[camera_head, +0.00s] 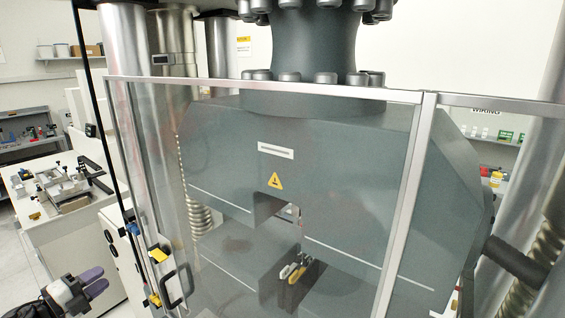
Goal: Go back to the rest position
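My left gripper (103,278) is in the lower left corner, with two purple-grey fingers set slightly apart and nothing visible between them. It is outside the testing machine, left of the clear guard door (412,190) and its black handle (175,286). The door looks closed. Behind it is the large grey machine head (350,165) with a yellow warning label. Small white and yellow pieces (295,268) show in the gap below the head; I cannot tell what they are. My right gripper is not in view.
A white bench (35,215) with a metal fixture (70,190) stands at the left. Shelves (28,145) are at the far left. Some floor shows at the lower left.

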